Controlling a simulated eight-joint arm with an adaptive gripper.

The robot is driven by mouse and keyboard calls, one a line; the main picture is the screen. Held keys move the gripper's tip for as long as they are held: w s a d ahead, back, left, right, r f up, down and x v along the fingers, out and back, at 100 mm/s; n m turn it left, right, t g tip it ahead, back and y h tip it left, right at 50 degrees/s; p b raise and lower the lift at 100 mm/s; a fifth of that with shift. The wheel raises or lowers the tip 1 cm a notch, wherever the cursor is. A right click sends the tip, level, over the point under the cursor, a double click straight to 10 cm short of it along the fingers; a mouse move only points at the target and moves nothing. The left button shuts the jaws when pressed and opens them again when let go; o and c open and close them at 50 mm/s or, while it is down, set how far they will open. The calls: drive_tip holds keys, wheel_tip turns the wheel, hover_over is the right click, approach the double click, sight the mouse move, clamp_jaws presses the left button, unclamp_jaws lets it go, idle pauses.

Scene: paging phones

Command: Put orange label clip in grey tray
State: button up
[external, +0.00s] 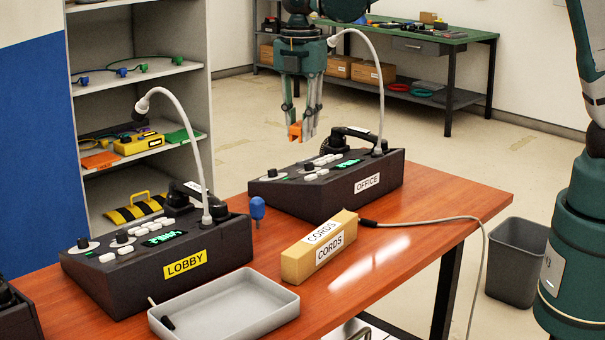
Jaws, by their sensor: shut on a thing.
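My gripper (300,132) points down above the far part of the table, over the left end of the OFFICE console. It is shut on the orange label clip (295,131), which shows between its fingertips. The clip appears held above the surface. The grey tray (232,308) lies at the front edge of the table, below the LOBBY console, well nearer the camera than my gripper. A small black item (167,323) lies in its left end; the rest of the tray looks empty.
The LOBBY console (165,250) and OFFICE console (330,190) carry upright gooseneck microphones. Bare table (425,210) lies at the right.

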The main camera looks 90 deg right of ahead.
drive_tip(key=w+a+f+n, duration=0.1)
drive_tip(key=w+a, duration=0.4)
drive_tip(key=a, duration=0.5)
drive_tip(key=w+a+n, duration=0.2)
drive_tip(key=w+a, duration=0.4)
drive_tip(key=a, duration=0.3)
drive_tip(key=n+p, duration=0.1)
drive_tip(key=n, duration=0.1)
hover_over(225, 321)
wheel_tip(225, 321, down, 12)
drive_tip(key=shift+f, duration=0.45)
drive_tip(key=shift+f, duration=0.1)
drive_tip(key=shift+f+b, duration=0.45)
drive_tip(key=shift+f, duration=2.55)
drive_tip(key=shift+f+b, duration=0.3)
drive_tip(key=shift+f, duration=1.6)
drive_tip(key=shift+f, duration=0.15)
